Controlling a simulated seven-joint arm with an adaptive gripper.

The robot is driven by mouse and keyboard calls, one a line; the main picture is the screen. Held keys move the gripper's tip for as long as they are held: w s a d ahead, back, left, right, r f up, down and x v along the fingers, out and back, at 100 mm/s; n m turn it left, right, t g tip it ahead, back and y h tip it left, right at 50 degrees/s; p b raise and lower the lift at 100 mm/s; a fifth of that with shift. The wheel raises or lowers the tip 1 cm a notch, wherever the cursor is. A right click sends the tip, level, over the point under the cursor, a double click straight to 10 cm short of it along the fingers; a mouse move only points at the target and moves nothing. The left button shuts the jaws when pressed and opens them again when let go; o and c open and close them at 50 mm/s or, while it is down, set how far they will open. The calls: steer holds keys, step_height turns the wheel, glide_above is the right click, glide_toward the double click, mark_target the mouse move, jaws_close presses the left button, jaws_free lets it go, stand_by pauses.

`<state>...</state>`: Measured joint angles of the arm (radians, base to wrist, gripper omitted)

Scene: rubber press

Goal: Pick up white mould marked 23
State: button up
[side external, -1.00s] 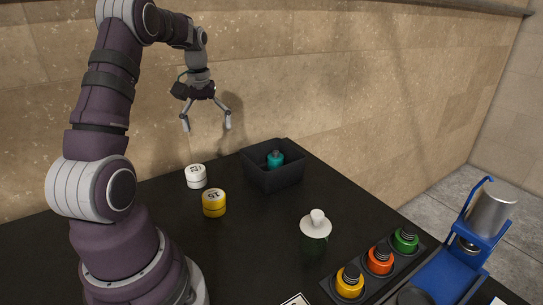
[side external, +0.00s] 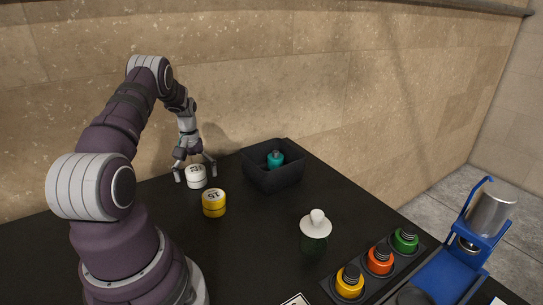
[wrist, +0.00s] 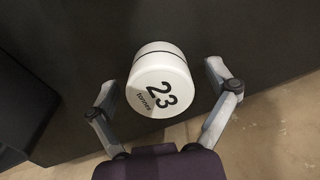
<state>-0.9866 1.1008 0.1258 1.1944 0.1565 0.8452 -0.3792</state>
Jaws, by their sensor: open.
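The white mould marked 23 (side external: 196,177) is a short round cylinder standing on the black table, and in the wrist view its top (wrist: 158,90) shows the black number 23 with small lettering. My gripper (side external: 194,173) is open and low over it, pointing down. In the wrist view one finger of my gripper (wrist: 163,92) is on each side of the mould, with a gap to both. In the side view the mould's upper part is close beneath the gripper's palm.
A yellow mould marked 15 (side external: 214,203) stands just in front and to the right. A black bin (side external: 275,178) with a teal bottle (side external: 275,158) is further right. A white-topped container (side external: 316,225), a rack of coloured bottles (side external: 379,262) and a blue press (side external: 470,240) stand at the right.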

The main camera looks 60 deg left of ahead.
steer(key=shift+c, duration=0.4)
steer(key=c, duration=1.2)
steer(key=shift+r, duration=0.1)
steer(key=shift+c, duration=0.2)
